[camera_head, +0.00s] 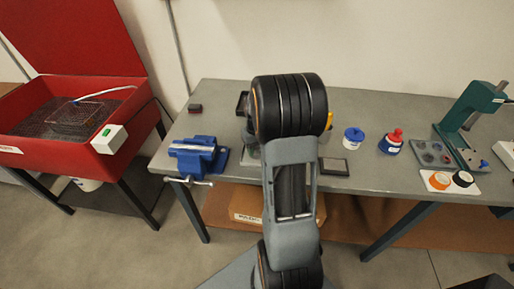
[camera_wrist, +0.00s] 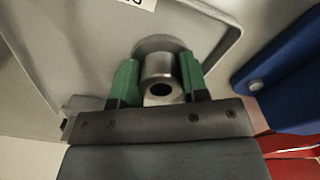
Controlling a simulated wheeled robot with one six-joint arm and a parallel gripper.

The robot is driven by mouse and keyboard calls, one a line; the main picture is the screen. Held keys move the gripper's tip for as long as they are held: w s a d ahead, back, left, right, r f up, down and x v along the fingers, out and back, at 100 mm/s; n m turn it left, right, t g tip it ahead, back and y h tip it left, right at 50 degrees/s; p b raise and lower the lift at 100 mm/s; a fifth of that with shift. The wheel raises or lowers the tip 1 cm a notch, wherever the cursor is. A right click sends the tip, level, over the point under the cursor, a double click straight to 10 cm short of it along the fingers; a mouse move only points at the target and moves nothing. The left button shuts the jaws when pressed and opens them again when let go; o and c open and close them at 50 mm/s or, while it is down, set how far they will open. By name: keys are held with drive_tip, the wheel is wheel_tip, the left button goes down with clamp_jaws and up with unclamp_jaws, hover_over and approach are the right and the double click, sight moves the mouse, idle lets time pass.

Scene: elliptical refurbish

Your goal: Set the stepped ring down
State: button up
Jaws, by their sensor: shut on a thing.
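The stepped ring (camera_wrist: 158,70) is a bare grey metal piece in the wrist view, with a narrower bored end toward the camera and a wider round step behind it. My gripper (camera_wrist: 156,82) has green fingers shut on the narrower part, one on each side. A grey panel or tray with a raised rim (camera_wrist: 222,52) lies behind the ring; I cannot tell whether the ring touches it. In the head view my own arm hides the gripper and the ring.
A blue vise (camera_head: 198,156) stands on the grey bench (camera_head: 230,93), left of my arm. A red wash basin (camera_head: 75,158) is at far left. Right of my arm are a dark flat pad (camera_head: 334,166), a blue-white jar (camera_head: 353,138), a red-topped bottle (camera_head: 392,142) and a green press (camera_head: 470,120).

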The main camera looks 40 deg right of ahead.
drive_tip(key=shift+f, duration=0.1)
drive_tip(key=o, duration=1.1)
wheel_tip(320, 180, up, 11)
drive_tip(key=s+a+n+t, duration=0.1)
drive_tip(key=s+a, duration=0.3)
drive_tip(key=a, duration=0.2)
drive_tip(key=s+a+r+n+t, duration=0.1)
drive_tip(key=s+a, duration=0.3)
drive_tip(key=a, duration=0.3)
drive_tip(key=s+a+t, duration=0.1)
drive_tip(key=s+a, duration=0.3)
drive_tip(key=a, duration=0.2)
drive_tip(key=shift+s+a+r+n+t, duration=0.15)
drive_tip(key=shift+a+r+n+t, duration=0.15)
drive_tip(key=shift+n+t, duration=0.1)
